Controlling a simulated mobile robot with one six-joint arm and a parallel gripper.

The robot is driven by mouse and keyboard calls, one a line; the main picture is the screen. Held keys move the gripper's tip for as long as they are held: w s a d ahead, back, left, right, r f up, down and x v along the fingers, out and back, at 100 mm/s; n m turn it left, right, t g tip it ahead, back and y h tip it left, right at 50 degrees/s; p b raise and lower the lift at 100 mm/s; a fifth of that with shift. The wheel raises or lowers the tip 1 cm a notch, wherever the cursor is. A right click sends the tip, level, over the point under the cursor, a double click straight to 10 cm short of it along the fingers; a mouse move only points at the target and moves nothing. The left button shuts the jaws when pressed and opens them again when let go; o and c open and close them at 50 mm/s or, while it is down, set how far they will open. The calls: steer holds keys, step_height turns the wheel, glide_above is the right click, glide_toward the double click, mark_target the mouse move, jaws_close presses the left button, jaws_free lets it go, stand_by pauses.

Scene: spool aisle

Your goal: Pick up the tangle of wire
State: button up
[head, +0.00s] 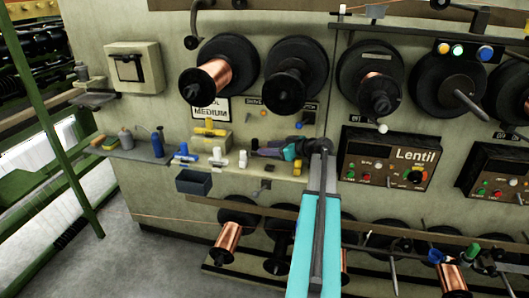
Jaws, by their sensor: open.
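I cannot pick out the tangle of wire with certainty. A small dark, thin shape (262,187) shows against the machine front below my gripper, too small to identify. My gripper (257,152) is at the end of my teal arm and points left, just above the narrow ledge. It is open, and I see nothing held in it. Its fingers are small and dark here, and my wrist hides part of the ledge behind it.
The ledge (130,152) carries a blue bottle (158,143), a blue-and-white valve (184,153), white fittings (218,156) and a yellow fitting (210,128). A dark bin (194,182) hangs below. Large spools (226,68) jut out above. Floor (135,245) is clear at lower left.

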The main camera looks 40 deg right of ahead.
steer(key=shift+c, duration=0.4)
steer(key=c, duration=1)
steer(key=shift+r, duration=0.15)
steer(key=shift+r+b, duration=0.5)
steer(key=shift+r, duration=1)
steer(key=s+a, duration=0.3)
steer(key=a, duration=0.1)
steer(key=s+a+r+b, duration=0.1)
steer(key=s+a, duration=0.2)
steer(key=a, duration=0.1)
steer(key=s+a+b, duration=0.1)
steer(key=s+a, duration=0.2)
steer(key=a, duration=0.2)
steer(key=shift+s+r, duration=0.25)
steer(key=shift+r, duration=0.1)
